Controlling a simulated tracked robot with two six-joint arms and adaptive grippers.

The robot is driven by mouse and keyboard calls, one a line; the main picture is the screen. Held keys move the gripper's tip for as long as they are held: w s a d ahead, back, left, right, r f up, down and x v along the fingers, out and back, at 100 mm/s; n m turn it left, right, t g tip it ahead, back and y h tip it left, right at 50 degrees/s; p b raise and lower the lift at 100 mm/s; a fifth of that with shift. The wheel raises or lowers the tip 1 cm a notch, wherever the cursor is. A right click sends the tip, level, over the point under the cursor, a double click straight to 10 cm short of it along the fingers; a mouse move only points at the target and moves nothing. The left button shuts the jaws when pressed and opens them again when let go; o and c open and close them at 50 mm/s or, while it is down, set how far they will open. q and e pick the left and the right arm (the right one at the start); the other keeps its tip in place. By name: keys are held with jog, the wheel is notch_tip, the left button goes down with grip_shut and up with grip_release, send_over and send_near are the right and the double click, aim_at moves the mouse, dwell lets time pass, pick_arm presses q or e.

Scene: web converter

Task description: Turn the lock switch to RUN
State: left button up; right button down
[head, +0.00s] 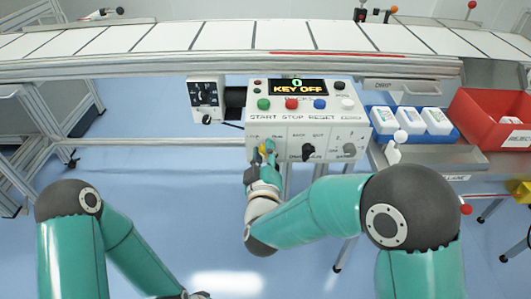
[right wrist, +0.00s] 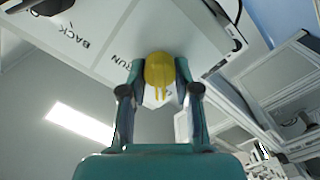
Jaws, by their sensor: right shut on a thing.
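The control panel (head: 305,112) stands in the middle of the head view, and its display (head: 298,88) reads "KEY OFF". The lock switch has a yellow key or knob (right wrist: 160,72), seen in the right wrist view beside the printed words "RUN" and "BACK". My right gripper (right wrist: 158,78) is shut on this yellow part, one finger on each side. In the head view my right gripper (head: 263,160) is at the panel's lower left and hides most of the switch. My left arm is at lower left; its gripper is not clearly visible.
Green, red, blue and white buttons (head: 320,104) line the panel above the switch row. A black selector knob (head: 308,150) sits right of my gripper. A blue tray with white bottles (head: 411,120) and a red reject bin (head: 490,118) stand at right. A conveyor (head: 200,38) runs behind.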

jog(key=m+b, duration=0.3)
jog(key=shift+f, duration=0.2)
jog(key=m+b, duration=0.5)
jog(key=shift+d, duration=0.1)
jog(key=m+b, duration=0.2)
jog(key=m, duration=0.1)
jog(key=m+b, duration=0.2)
jog(key=shift+d+m+b, duration=0.2)
jog(key=shift+m+b, duration=0.2)
jog(key=shift+d+r+m+b, duration=0.1)
jog(key=shift+m+b, duration=1.3)
jog(key=shift+m, duration=0.5)
jog(key=c, duration=0.9)
grip_release()
jog(key=shift+o, duration=0.2)
jog(key=shift+s+r, duration=0.1)
